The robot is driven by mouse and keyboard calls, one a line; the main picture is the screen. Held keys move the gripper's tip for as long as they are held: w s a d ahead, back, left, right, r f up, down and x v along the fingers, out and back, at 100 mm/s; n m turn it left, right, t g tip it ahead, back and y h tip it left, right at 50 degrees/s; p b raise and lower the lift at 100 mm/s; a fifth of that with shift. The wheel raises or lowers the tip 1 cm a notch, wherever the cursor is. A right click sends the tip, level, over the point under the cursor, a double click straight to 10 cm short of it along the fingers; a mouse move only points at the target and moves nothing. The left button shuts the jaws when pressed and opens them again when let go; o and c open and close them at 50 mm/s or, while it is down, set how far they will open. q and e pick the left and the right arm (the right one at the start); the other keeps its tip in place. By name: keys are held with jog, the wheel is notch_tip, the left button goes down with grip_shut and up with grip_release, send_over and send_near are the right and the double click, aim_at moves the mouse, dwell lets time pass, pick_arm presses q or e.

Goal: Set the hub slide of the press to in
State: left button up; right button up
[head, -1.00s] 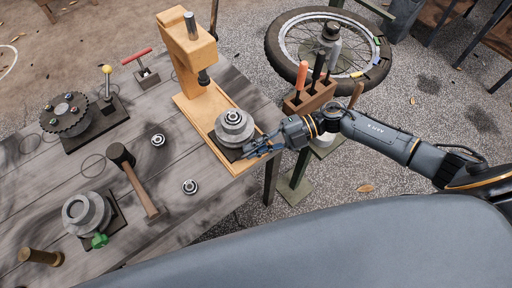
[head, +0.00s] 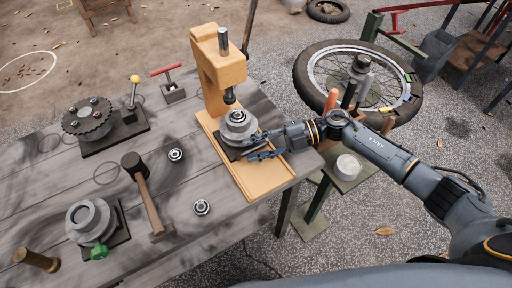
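The wooden press (head: 225,67) stands on the bench with its metal ram pointing down. Its hub slide, a dark plate (head: 228,153), lies on the press's wooden base and carries a grey stepped hub (head: 239,128). The hub sits just below the ram tip, close to the press column. Bare wood shows on the base in front of the slide. My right gripper (head: 258,147) is at the right side of the slide, its two fingers apart; whether they touch the plate is hard to tell. My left gripper is not in view.
A mallet (head: 148,196), small bearings (head: 202,208), a grey hub with a green knob (head: 92,220) and a sprocket fixture (head: 90,122) stand on the bench (head: 60,175). A spoked wheel (head: 312,72) and a tool holder are beyond my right arm.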

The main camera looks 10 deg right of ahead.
jog(key=shift+r, duration=0.15)
notch_tip(320, 180, up, 10)
jog(key=shift+s+f, duration=0.1)
dwell(0.4)
jog(key=shift+c, duration=0.3)
